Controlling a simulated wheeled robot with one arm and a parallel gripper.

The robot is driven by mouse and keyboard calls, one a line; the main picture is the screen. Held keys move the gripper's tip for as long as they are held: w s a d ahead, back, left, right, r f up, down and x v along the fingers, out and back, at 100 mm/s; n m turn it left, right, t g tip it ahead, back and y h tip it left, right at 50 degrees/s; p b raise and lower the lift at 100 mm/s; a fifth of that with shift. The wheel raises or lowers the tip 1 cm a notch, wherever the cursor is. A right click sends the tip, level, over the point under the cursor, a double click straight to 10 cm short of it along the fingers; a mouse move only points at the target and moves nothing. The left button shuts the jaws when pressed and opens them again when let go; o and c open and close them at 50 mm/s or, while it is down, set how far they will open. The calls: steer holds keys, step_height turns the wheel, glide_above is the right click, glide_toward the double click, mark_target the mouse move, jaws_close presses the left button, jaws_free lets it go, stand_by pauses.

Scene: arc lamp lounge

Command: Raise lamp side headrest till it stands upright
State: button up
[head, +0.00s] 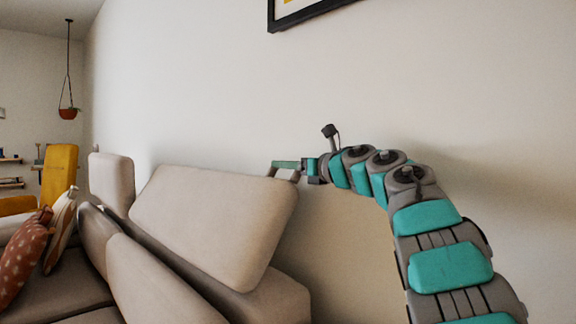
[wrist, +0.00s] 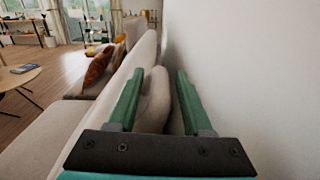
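A beige sofa headrest (head: 215,225) fills the middle of the head view, tilted on the sofa's back. A second beige headrest (head: 112,182) beyond it stands nearly upright. No lamp shows, so I cannot tell from it which headrest is lamp side. My gripper (head: 284,168) is at the upper right corner of the near headrest, by the wall. In the wrist view its two green fingers (wrist: 160,92) are apart, and a rounded beige cushion edge (wrist: 154,100) shows between them. I cannot tell whether either finger touches it.
The wall (head: 340,90) runs close behind the sofa, with a framed picture (head: 305,10) above. Patterned cushions (head: 25,255) lie on the seat. A yellow chair (head: 58,175) stands at far left. A low round table (wrist: 18,78) shows in the wrist view.

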steer(key=c, duration=0.7)
jaws_close()
steer(key=shift+d, duration=0.15)
stand_by(0.3)
